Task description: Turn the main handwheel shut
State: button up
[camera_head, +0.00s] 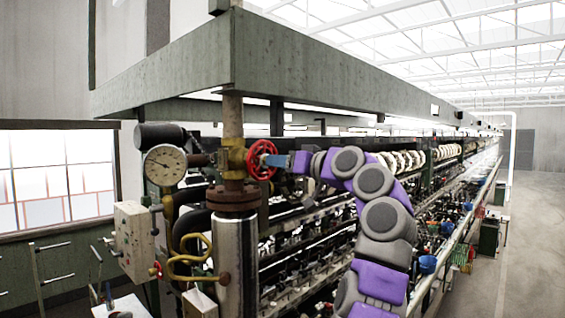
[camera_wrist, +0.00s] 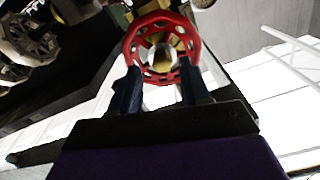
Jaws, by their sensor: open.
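The red main handwheel (camera_head: 262,160) sits on a brass valve (camera_head: 233,160) in the vertical pipe. My gripper (camera_head: 288,161) is right at the wheel, coming from its right side. In the wrist view the red handwheel (camera_wrist: 161,24) is straight ahead, with its brass hub in the middle. The two dark fingers of my gripper (camera_wrist: 160,88) are spread apart, with their tips at the lower part of the rim. I cannot tell whether the fingertips touch the rim.
A round pressure gauge (camera_head: 165,165) is left of the valve. A grey control box (camera_head: 134,240) and yellow bent pipe (camera_head: 190,262) are below it. A smaller red handwheel (camera_head: 156,269) is low on the left. The reeling machine (camera_head: 300,240) runs behind my arm. The aisle floor (camera_head: 535,250) at right is clear.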

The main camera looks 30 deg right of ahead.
jog(key=shift+w+a+n+p, duration=0.25)
jog(key=shift+w+n+p, duration=0.15)
jog(key=shift+w+n, duration=0.35)
jog(key=shift+w+a+n+p, duration=0.25)
jog(key=shift+w+n+p, duration=0.1)
jog(key=shift+w+n, duration=0.4)
jog(key=shift+s+a, duration=0.1)
grip_shut()
jog(key=m+p, duration=0.4)
jog(key=m, duration=1)
jog(key=m+p, duration=0.4)
jog(key=m, duration=0.9)
jog(key=shift+f+m, duration=0.2)
jog(key=shift+m, duration=0.2)
